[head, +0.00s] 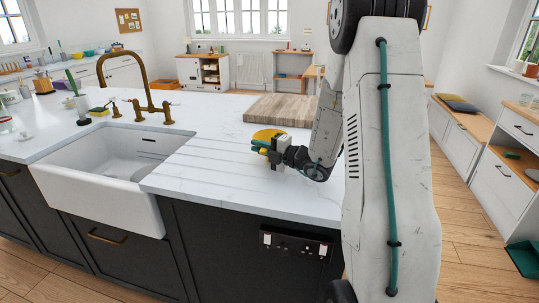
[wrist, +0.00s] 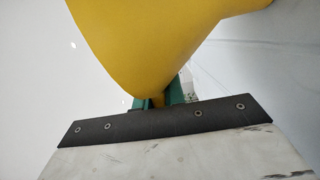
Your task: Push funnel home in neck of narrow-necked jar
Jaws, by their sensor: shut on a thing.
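A yellow funnel (head: 268,133) is at my gripper (head: 261,147), over the worktop right of the sink. In the wrist view the funnel's wide yellow cone (wrist: 150,40) fills the upper middle and narrows down between the green fingers. My gripper (wrist: 162,99) is shut on the funnel at its narrow end. The narrow-necked jar cannot be made out in either view. Whether the funnel's tip is in a neck is hidden.
A wooden board (head: 282,110) lies on the white worktop (head: 215,150) behind my gripper. The white sink (head: 105,185) with a brass tap (head: 140,85) is to the left. Small items stand at the far left. The ribbed drainer area beside the sink is clear.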

